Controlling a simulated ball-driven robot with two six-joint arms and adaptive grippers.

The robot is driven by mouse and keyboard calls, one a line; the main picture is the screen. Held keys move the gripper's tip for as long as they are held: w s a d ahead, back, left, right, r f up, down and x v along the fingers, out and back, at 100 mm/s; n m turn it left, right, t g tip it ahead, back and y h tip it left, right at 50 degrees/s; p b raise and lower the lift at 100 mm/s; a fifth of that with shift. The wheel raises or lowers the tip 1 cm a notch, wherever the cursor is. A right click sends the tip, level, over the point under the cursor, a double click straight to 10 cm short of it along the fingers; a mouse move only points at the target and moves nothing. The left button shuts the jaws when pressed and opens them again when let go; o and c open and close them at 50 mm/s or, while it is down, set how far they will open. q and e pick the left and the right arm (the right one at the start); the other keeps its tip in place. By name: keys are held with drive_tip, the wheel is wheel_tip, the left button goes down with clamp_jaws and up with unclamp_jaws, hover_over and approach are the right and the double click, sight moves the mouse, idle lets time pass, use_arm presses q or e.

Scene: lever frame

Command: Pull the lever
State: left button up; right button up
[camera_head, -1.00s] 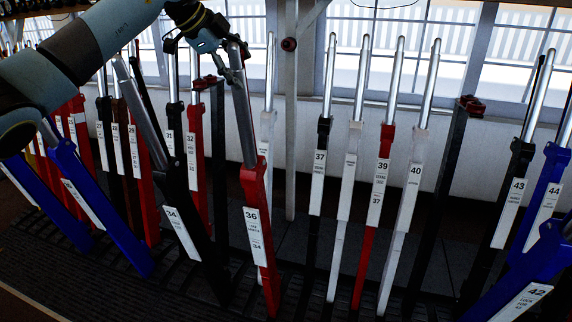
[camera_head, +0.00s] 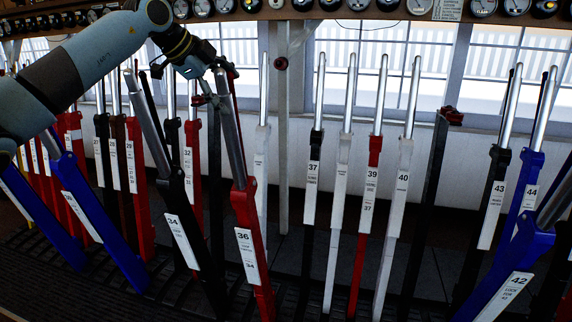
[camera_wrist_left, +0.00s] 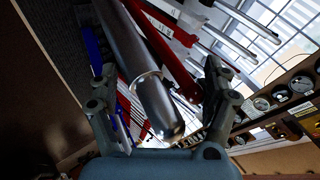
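The red lever marked 36 (camera_head: 245,215) has a bare metal handle (camera_head: 229,135) and leans out towards me, in front of the upright white levers. My left gripper (camera_head: 208,85) is at the top of this handle in the head view. In the left wrist view a metal handle (camera_wrist_left: 150,85) lies between the two spread fingers of my left gripper (camera_wrist_left: 160,105). Gaps show on both sides of the handle, so the fingers are open around it. The finger contact on the far side is hidden. My right gripper is not in view.
Black lever 34 (camera_head: 178,225) leans out close at the left of lever 36. White lever 40 (camera_head: 400,190) and several others stand upright to the right. Blue lever 42 (camera_head: 500,290) leans out at the lower right. Round gauges (camera_head: 357,4) line a shelf above.

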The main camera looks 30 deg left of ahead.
use_arm(q)
drive_tip(key=shift+s+f, duration=0.15)
drive_tip(key=r+p, duration=0.2)
drive_tip(key=r, duration=0.1)
drive_tip(key=s+r+p, duration=0.1)
drive_tip(key=r+p, duration=0.1)
drive_tip(key=r, duration=0.1)
drive_tip(key=r+p, duration=0.2)
drive_tip(key=r, duration=0.1)
drive_tip(key=shift+s+d, duration=0.35)
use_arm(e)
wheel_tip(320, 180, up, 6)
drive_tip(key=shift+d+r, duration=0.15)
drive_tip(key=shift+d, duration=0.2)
